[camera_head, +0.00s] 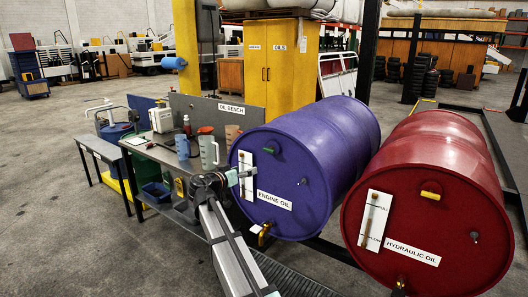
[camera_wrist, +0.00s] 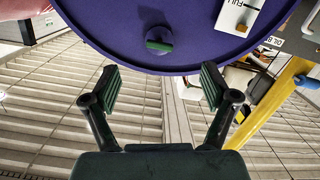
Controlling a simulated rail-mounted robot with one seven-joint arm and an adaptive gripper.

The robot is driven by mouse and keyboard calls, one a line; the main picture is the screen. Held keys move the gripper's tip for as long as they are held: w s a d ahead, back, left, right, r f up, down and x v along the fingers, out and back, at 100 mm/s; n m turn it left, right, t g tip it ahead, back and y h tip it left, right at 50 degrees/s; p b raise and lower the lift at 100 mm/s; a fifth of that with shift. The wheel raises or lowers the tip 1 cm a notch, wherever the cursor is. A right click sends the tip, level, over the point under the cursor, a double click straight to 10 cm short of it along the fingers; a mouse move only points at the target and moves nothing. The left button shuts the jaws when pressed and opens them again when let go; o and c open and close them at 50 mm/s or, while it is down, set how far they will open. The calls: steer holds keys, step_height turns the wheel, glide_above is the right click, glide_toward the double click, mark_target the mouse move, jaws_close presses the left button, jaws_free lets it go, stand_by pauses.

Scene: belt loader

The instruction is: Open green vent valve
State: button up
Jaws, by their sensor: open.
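The purple engine oil drum (camera_head: 305,185) lies on its side with its round face toward me. The green vent valve (camera_head: 273,149) is a small handle on the upper part of that face. In the wrist view the green vent valve (camera_wrist: 159,44) sits at top centre, on the purple drum face (camera_wrist: 110,35). My gripper (camera_wrist: 162,86) is open and empty, its two fingers spread apart below the valve in the picture and not touching it. In the head view my gripper (camera_head: 242,178) is in front of the drum's left side, lower left of the valve.
A white level gauge (camera_head: 245,172) is left of the valve on the drum face. A brass tap (camera_head: 263,232) is at the drum's bottom. A red hydraulic oil drum (camera_head: 440,215) with a yellow handle (camera_head: 431,195) lies to the right. The oil bench (camera_head: 160,152) with jugs stands left.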

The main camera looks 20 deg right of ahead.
step_height(320, 180, up, 2)
steer(key=w+r+m+h, duration=0.1)
steer(key=m, duration=0.1)
steer(key=m+t+p, duration=0.1)
steer(key=p, duration=0.4)
glide_toward(268, 149)
steer(key=x, duration=0.9)
steer(key=shift+r, duration=0.1)
steer(key=shift+p+x, duration=0.35)
steer(key=shift+x, duration=0.45)
steer(key=c, duration=1.2)
